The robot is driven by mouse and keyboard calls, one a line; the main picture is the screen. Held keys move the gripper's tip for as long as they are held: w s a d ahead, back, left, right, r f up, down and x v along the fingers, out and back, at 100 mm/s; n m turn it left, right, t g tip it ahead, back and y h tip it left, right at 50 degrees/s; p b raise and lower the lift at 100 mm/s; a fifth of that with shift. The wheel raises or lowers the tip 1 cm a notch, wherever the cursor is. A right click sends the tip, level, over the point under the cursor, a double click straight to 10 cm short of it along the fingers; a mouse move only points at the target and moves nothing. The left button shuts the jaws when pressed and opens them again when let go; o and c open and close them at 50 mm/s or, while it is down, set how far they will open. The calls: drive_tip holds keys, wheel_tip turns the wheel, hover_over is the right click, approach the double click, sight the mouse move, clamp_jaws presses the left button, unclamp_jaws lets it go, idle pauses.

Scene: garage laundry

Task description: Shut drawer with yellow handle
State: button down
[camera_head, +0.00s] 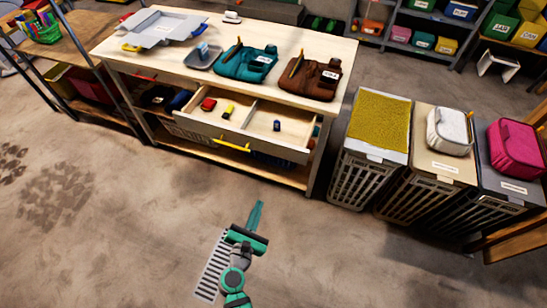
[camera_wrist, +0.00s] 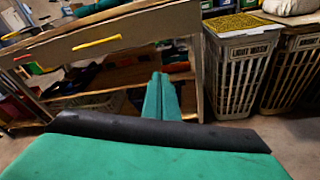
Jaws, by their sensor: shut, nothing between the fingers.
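The drawer (camera_head: 250,130) with the yellow handle (camera_head: 233,145) is pulled out from under the workbench's wooden top, its inside showing. It holds a red item (camera_head: 208,104), a yellow item (camera_head: 228,111) and a small blue item (camera_head: 277,125). In the wrist view the drawer front (camera_wrist: 130,36) crosses the upper left, with its yellow handle (camera_wrist: 97,43). My gripper (camera_head: 257,206) is shut and empty, in front of the bench and apart from the drawer. Its closed fingers (camera_wrist: 161,90) show in the wrist view, pointing toward the space below the drawer's right part.
The bench top (camera_head: 300,48) bears a grey tray (camera_head: 163,29), a teal tool pouch (camera_head: 247,63) and a brown one (camera_head: 315,75). Laundry hampers (camera_head: 368,150) stand right of the bench. A lower shelf (camera_head: 285,174) lies beneath the drawer. The floor in front is clear.

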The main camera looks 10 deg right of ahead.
drive_tip(key=w+d+r+n+h, duration=0.2)
drive_tip(key=w+r+n, duration=0.1)
drive_tip(key=w+r, duration=0.15)
approach(277, 150)
drive_tip(key=shift+t, duration=0.4)
drive_tip(key=x, duration=0.6)
drive_tip(key=shift+w+d+f, duration=0.15)
drive_tip(key=shift+f, duration=0.2)
drive_tip(key=shift+w+d, duration=0.1)
